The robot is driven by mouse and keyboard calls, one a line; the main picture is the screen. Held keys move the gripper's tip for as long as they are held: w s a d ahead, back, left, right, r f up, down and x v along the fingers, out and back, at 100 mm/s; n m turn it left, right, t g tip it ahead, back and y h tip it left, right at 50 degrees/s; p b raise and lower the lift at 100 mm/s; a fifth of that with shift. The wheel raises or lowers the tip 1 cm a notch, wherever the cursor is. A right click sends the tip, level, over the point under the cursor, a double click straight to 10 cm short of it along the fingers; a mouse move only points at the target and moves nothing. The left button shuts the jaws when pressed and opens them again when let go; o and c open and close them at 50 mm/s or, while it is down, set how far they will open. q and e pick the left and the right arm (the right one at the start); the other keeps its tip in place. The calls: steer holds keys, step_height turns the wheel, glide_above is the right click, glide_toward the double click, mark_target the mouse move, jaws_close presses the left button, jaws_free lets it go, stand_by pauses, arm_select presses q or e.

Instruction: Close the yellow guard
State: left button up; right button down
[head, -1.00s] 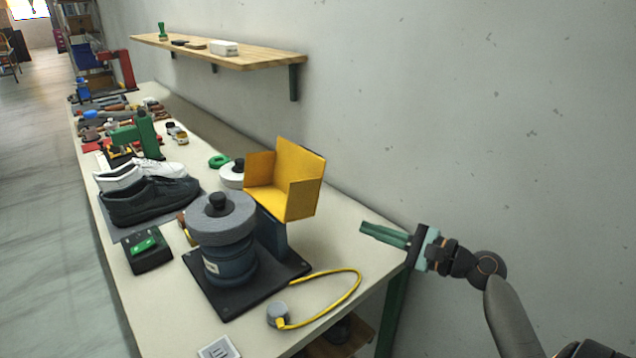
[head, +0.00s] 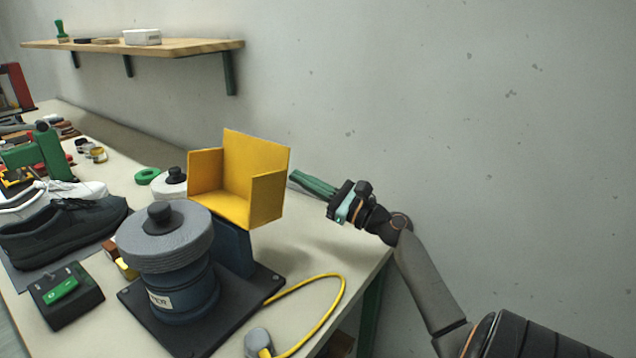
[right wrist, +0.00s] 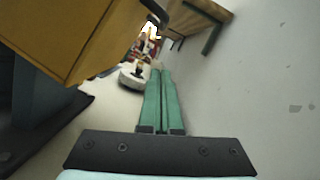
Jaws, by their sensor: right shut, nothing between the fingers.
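The yellow guard (head: 236,180) stands raised and open on the dark blue post of the grinder, behind and right of the grey grinding wheel (head: 165,238). The guard also fills the upper left of the right wrist view (right wrist: 75,35). My right gripper (head: 294,176) is shut and empty, with its green fingers just right of the guard's back panel in the head view. In the right wrist view the fingers (right wrist: 161,75) point along the wall side, past the guard. I cannot tell whether they touch it. My left gripper is not in view.
A wooden shelf (head: 150,47) hangs on the wall behind. A white-and-black round container (head: 170,183) stands behind the guard.

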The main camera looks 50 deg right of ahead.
arm_select(q)
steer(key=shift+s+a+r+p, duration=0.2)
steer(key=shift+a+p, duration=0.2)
steer(key=shift+p, duration=0.1)
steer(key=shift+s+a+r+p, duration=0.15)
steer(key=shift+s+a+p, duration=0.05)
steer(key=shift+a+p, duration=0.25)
arm_select(e)
steer(key=w+r, duration=0.1)
steer(key=w+a+r, duration=0.1)
steer(key=r, duration=0.1)
steer(key=w+a+r, duration=0.1)
steer(key=shift+r, duration=0.3)
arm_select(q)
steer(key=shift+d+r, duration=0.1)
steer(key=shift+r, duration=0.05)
arm_select(e)
steer(key=shift+r, duration=0.1)
